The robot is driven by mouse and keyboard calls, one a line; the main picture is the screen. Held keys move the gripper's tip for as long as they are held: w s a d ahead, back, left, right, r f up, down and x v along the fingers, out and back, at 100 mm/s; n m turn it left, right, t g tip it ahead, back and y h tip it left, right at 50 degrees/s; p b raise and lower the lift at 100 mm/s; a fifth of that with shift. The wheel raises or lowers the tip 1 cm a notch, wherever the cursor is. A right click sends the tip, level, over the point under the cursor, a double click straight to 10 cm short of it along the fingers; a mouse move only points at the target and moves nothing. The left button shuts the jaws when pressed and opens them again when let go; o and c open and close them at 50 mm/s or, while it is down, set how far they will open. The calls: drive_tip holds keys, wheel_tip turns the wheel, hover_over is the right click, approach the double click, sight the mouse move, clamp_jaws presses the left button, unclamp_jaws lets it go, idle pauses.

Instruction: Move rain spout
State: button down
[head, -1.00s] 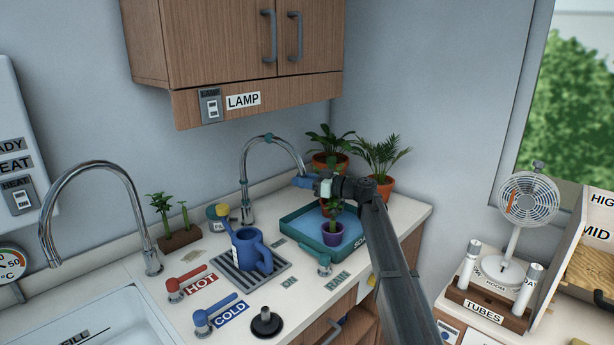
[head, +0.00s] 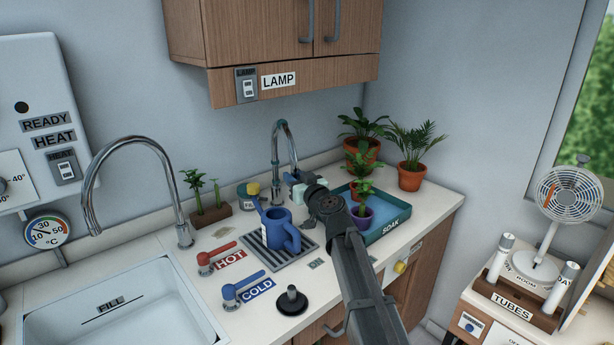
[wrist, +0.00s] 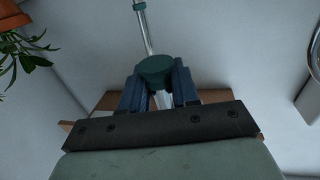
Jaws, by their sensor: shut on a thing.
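The rain spout (head: 275,150) is a thin chrome gooseneck with teal rings, standing at the back of the counter. In the wrist view its chrome tube (wrist: 145,32) runs down to a teal end piece (wrist: 156,68) between my blue fingers. My gripper (head: 291,179) is shut on that end; it also shows in the wrist view (wrist: 158,88). The spout's end now points toward the front, close to the area above the blue watering can (head: 282,234). My gripper partly hides the end in the head view.
The can stands on a dark drain grate (head: 258,247). HOT (head: 212,258) and COLD (head: 240,288) levers stand in front.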

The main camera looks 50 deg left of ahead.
drive_tip(key=s+a, duration=0.3)
drive_tip(key=s, duration=0.2)
drive_tip(key=shift+s, duration=0.25)
drive_tip(key=c, duration=1)
unclamp_jaws()
drive_tip(key=shift+s, duration=0.1)
drive_tip(key=shift+d, duration=0.1)
drive_tip(key=d, duration=0.4)
drive_tip(key=s+d, duration=0.1)
drive_tip(key=d, duration=0.4)
drive_tip(key=s+d, duration=0.1)
drive_tip(key=d, duration=0.3)
drive_tip(key=shift+s+d, duration=0.15)
drive_tip(key=shift+s, duration=0.1)
